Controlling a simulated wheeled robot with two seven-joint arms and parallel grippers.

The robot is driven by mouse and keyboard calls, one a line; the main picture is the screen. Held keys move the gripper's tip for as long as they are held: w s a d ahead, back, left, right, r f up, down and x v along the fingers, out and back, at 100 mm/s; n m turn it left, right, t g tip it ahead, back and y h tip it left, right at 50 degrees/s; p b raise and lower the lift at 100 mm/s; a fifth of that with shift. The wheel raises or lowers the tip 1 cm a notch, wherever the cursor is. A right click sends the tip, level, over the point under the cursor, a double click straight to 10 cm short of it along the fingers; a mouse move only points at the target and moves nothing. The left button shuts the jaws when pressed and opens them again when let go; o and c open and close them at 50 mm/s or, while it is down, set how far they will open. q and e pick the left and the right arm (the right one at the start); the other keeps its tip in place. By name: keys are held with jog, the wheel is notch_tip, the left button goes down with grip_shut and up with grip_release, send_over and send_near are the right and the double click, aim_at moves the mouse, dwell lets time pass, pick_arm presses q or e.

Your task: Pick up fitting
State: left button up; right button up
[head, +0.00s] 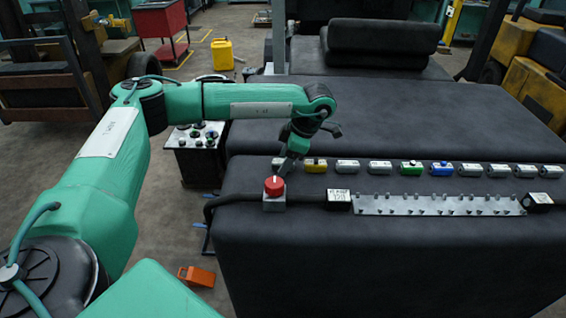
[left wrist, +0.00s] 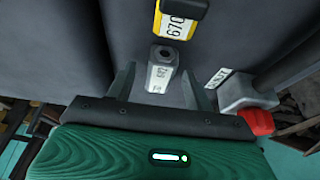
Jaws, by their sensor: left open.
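A row of small block-shaped fittings lies along the black padded surface in the head view. A grey-white fitting (head: 277,163) is at the left end, partly hidden by my gripper, then a yellow fitting (head: 316,165); further right are several grey ones, a green one (head: 411,168) and a blue one (head: 441,169). My left gripper (head: 286,168) points down at the left end of the row. In the left wrist view, the open left gripper (left wrist: 159,88) has the grey-white fitting (left wrist: 161,75) between its fingers, with visible gaps; the yellow fitting (left wrist: 182,18) lies beyond. My right gripper is not in view.
A red button on a grey box (head: 274,190) stands close to my left gripper; its red top (left wrist: 258,121) shows in the wrist view. A metal strip with pegs (head: 440,206) lies in front of the row, with a labelled black block (head: 339,200) at its left end.

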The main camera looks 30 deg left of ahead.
pick_arm(q)
jog(key=c, duration=1.1)
jog(key=shift+c, duration=0.2)
jog(key=shift+r, duration=0.15)
